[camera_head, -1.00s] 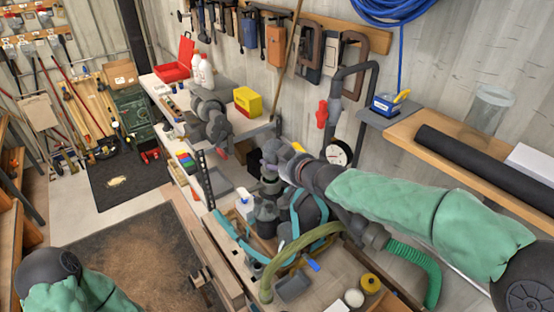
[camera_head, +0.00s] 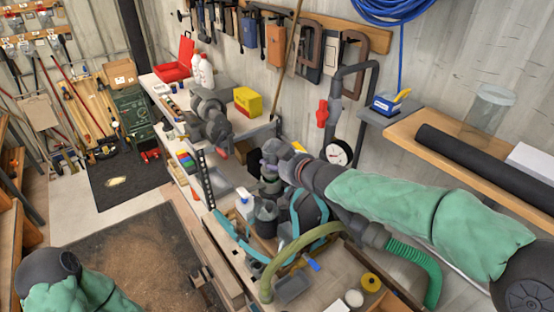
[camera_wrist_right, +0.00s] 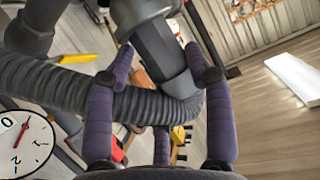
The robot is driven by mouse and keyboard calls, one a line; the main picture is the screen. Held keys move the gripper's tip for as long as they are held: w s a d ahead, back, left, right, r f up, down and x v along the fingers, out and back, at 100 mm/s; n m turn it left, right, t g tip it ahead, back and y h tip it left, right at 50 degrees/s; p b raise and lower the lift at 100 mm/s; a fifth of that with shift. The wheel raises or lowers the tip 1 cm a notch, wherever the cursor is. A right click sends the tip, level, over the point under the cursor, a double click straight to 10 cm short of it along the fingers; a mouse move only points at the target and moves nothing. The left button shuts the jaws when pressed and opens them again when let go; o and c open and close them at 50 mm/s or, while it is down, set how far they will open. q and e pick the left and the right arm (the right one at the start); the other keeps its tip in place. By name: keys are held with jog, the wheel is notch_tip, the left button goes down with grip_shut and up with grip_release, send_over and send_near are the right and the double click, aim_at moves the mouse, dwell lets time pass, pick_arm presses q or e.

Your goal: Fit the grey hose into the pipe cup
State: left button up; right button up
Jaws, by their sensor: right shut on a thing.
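In the right wrist view a ribbed grey hose (camera_wrist_right: 70,88) comes in from the left and bends up at its right end into a smooth grey cuff. My right gripper (camera_wrist_right: 160,72) has its purple fingers shut around this end. The cuff points up to a wider dark grey rim, which looks like the pipe cup (camera_wrist_right: 140,12). The two meet or overlap; how far the cuff is inside I cannot tell. In the head view my right gripper (camera_head: 276,155) is over the bench, small and dark, and the hose is hard to make out there. My left gripper is out of view.
A pressure gauge (camera_head: 338,152) and a red valve handle (camera_head: 322,113) are on the pipe right of my gripper. A yellow box (camera_head: 248,101) stands behind. An olive hose (camera_head: 300,245) and a green hose (camera_head: 418,262) lie in front. A wall shelf (camera_head: 440,135) is at right.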

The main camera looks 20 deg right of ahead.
jog(key=shift+f+b, duration=1.1)
jog(key=shift+f, duration=0.1)
dwell(0.9)
jog(key=o, duration=1.4)
jog(key=shift+s, duration=0.1)
jog(key=shift+v, duration=3.65)
